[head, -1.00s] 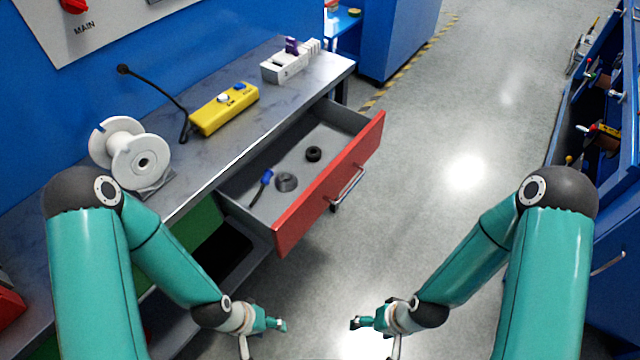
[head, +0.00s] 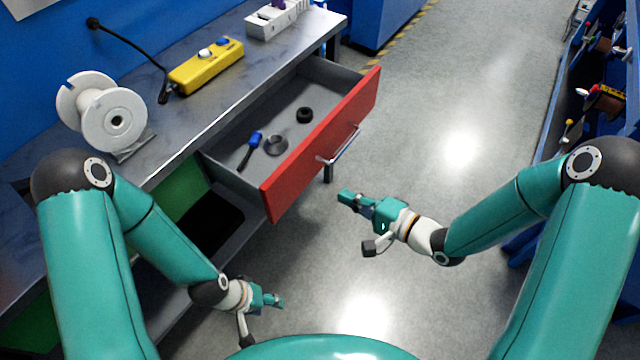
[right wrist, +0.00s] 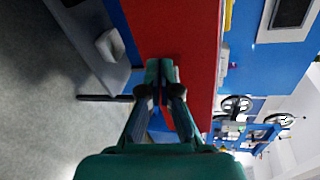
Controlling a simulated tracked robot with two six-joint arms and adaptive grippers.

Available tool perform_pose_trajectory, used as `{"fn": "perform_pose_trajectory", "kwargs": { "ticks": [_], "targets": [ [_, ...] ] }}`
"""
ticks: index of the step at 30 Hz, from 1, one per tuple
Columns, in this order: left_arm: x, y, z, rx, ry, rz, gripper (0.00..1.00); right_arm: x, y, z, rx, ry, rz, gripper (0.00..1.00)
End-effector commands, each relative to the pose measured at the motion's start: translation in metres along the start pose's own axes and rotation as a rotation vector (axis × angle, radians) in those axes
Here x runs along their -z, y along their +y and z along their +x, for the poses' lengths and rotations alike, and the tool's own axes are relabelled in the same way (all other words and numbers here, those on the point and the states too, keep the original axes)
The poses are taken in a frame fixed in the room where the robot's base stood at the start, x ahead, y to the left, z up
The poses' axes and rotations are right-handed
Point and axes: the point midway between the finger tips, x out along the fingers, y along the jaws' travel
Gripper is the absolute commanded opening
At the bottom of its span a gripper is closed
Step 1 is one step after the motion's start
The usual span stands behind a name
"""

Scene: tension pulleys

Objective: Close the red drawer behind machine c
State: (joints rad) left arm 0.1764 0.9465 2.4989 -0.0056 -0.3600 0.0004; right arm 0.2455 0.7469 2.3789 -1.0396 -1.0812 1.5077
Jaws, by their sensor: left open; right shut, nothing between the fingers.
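The red drawer (head: 318,148) is pulled out from under the workbench in the head view. Its front has a silver bar handle (head: 343,146). My right gripper (head: 343,196) is shut and empty, in front of the drawer and a little below the handle, apart from it in the head view. In the right wrist view its closed fingertips (right wrist: 161,66) point at the red drawer front (right wrist: 178,30); contact cannot be told there. My left gripper (head: 280,301) is open and empty, low beside the bench, left of the right one. No machine c label is readable.
The bench top (head: 150,170) holds a white spool (head: 113,120), a yellow button box (head: 205,66) and a white block (head: 270,22). The drawer holds a blue-handled tool (head: 250,150) and black rings. The floor right of the drawer is clear; a blue rack (head: 570,110) stands right.

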Motion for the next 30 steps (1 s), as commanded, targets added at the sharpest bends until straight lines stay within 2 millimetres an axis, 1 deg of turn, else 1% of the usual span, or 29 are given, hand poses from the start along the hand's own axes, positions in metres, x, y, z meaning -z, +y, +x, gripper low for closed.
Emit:
{"fn": "perform_pose_trajectory", "kwargs": {
  "ticks": [1,3,4,6,9,12,14,17,20,23,30],
  "targets": [
    [0.0,-0.014,0.039,0.0,-0.001,-0.001,0.54,0.007,0.009,-0.001,0.087,-0.047,-0.008,0.0],
    [0.0,-0.022,0.061,0.0,-0.001,-0.001,0.54,0.007,0.002,-0.01,0.163,-0.112,-0.039,0.0],
    [0.0,-0.025,0.07,0.0,-0.001,-0.001,0.54,0.008,0.002,-0.014,0.183,-0.129,-0.066,0.0],
    [0.0,-0.031,0.087,0.0,-0.001,0.0,0.54,0.013,0.006,-0.021,0.207,-0.145,-0.128,0.0],
    [0.001,-0.037,0.104,0.0,0.0,0.0,0.54,0.027,0.013,-0.028,0.214,-0.118,-0.169,0.0],
    [0.001,-0.041,0.113,0.0,0.0,0.0,0.54,0.035,0.017,-0.032,0.218,-0.095,-0.181,0.0],
    [0.001,-0.041,0.115,0.0,0.0,0.0,0.54,0.037,0.019,-0.033,0.218,-0.089,-0.183,0.0],
    [0.001,-0.042,0.115,0.0,0.0,0.0,0.54,0.038,0.019,-0.03,0.217,-0.086,-0.18,0.0],
    [0.001,-0.041,0.115,0.0,0.0,0.0,0.54,0.036,0.017,-0.021,0.216,-0.088,-0.181,0.0],
    [0.001,-0.042,0.116,0.0,0.001,0.0,0.54,0.034,0.014,-0.008,0.217,-0.089,-0.181,0.0],
    [0.001,-0.044,0.121,0.0,0.0,0.0,0.54,0.029,0.005,0.04,0.216,-0.09,-0.181,0.0]
  ]
}}
